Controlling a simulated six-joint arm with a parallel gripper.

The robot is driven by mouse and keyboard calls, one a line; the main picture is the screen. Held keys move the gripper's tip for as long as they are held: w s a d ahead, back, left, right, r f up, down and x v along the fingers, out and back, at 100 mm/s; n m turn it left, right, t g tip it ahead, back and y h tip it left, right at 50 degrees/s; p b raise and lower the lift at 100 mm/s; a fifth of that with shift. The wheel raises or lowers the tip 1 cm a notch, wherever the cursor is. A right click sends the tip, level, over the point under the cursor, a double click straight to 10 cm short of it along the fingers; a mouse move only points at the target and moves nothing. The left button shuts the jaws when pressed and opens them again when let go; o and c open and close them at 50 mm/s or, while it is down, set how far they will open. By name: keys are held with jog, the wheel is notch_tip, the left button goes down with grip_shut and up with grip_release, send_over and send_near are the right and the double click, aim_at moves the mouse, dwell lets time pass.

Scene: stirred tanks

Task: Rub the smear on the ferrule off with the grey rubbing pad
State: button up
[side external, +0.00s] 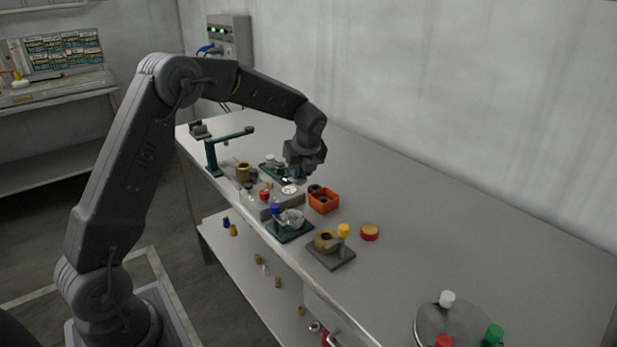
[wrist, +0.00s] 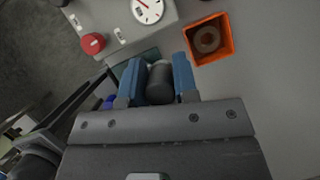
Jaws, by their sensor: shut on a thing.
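My gripper (side external: 292,180) is low over the middle of the bench, beside the orange box. In the wrist view its blue fingers (wrist: 156,78) are shut on a dark grey rounded piece (wrist: 160,86), which looks like the grey rubbing pad. A paler rounded edge shows just beyond it. I cannot tell for certain which thing is the ferrule. A brownish ring (wrist: 207,40) lies inside the orange box (wrist: 231,57). A brass-coloured ring (side external: 324,243) sits on a grey plate at the front. No smear can be made out.
A grey box with a white dial (wrist: 148,10) and red knob (wrist: 93,43) stands close to my gripper. A green stand (side external: 211,157) is behind it. A round plate with coloured caps (side external: 447,298) is at front right. The bench's right side is mostly clear.

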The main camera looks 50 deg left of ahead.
jog(key=shift+s+d+f+m+g, duration=0.15)
jog(key=shift+s+d+f+g, duration=0.35)
jog(key=shift+s+f+g, duration=0.35)
jog(key=shift+s+d+f+m+g, duration=0.1)
jog(key=shift+s+d+f+g, duration=0.4)
jog(key=shift+f, duration=0.6)
jog(key=shift+s+d+f+m+g, duration=0.15)
jog(key=shift+s+d+f+g, duration=0.4)
jog(key=shift+s+f, duration=0.35)
jog(key=shift+f, duration=0.65)
